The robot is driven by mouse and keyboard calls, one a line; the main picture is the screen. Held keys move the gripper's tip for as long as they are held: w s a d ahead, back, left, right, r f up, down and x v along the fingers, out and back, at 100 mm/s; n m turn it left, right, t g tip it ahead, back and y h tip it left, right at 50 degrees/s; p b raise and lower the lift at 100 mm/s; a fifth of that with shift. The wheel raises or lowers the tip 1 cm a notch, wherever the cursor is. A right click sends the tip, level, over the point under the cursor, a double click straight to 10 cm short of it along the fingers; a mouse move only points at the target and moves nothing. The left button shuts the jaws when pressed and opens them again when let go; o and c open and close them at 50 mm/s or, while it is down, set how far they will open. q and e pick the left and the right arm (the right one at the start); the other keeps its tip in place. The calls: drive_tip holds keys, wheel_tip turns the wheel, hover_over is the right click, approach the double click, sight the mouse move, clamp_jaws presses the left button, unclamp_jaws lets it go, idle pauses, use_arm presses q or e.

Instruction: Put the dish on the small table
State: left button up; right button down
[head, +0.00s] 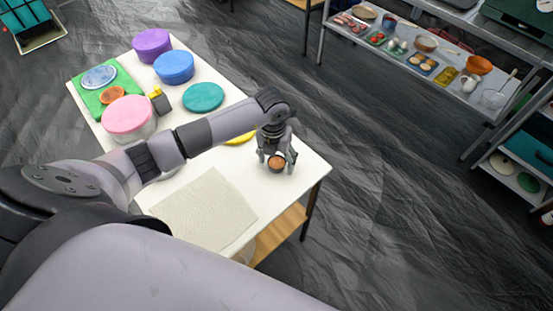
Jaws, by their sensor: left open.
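A small round brown dish (277,163) is near the right corner of the white table (303,174) in the head view. My left gripper (277,157) is directly over the dish with its fingers pointing down, one on each side of it. The fingers are open, and I cannot tell whether they touch the dish. The dish seems to rest on the tabletop, its upper part partly hidden by the gripper. My right gripper is out of view.
A beige cloth (205,209) lies at the table's front. Pink (128,114), blue (174,66) and purple (152,44) lidded containers, a teal lid (203,96) and a green board (90,103) are farther back. A metal shelf (440,87) with food stands at the upper right.

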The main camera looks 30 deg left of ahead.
sight(274, 162)
use_arm(q)
drive_tip(key=shift+r, duration=0.1)
drive_tip(key=shift+r, duration=0.2)
wheel_tip(274, 162, up, 12)
drive_tip(key=b, duration=0.1)
drive_tip(key=shift+s+a, duration=0.15)
drive_tip(key=shift+a, duration=0.15)
drive_tip(key=shift+f, duration=0.15)
